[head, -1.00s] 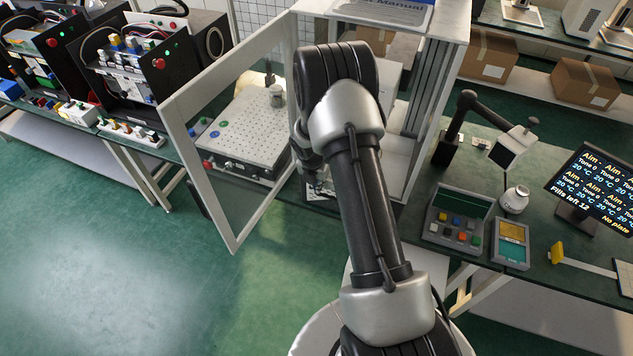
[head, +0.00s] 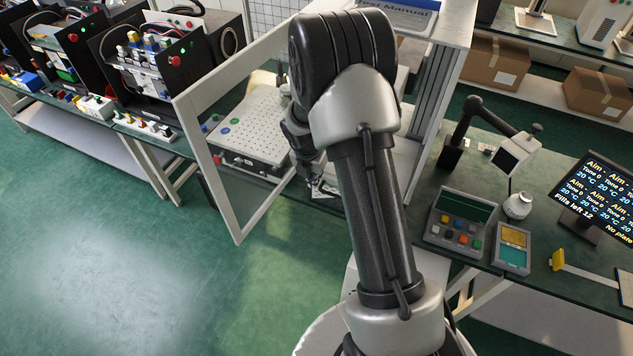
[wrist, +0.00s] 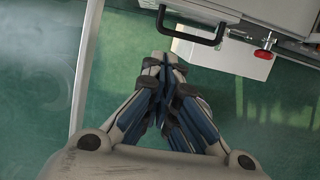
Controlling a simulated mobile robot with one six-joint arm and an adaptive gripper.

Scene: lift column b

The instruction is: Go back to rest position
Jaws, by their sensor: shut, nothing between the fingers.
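My gripper (wrist: 165,62) shows in the wrist view with its fingers closed together and nothing between them. It points down over the green floor, near a black handle (wrist: 190,40) on a pale panel. In the head view my gripper (head: 322,188) is partly hidden behind my own raised arm, low beside the open framed door of the cabinet. My arm stands bent upward in the middle of the head view.
The open glass door (head: 238,225) stands just left of my arm. The cabinet (head: 432,110) is close behind and right of it. A perforated plate unit (head: 255,125) sits behind the door. A bench with a button box (head: 458,222) lies right. Floor at left is clear.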

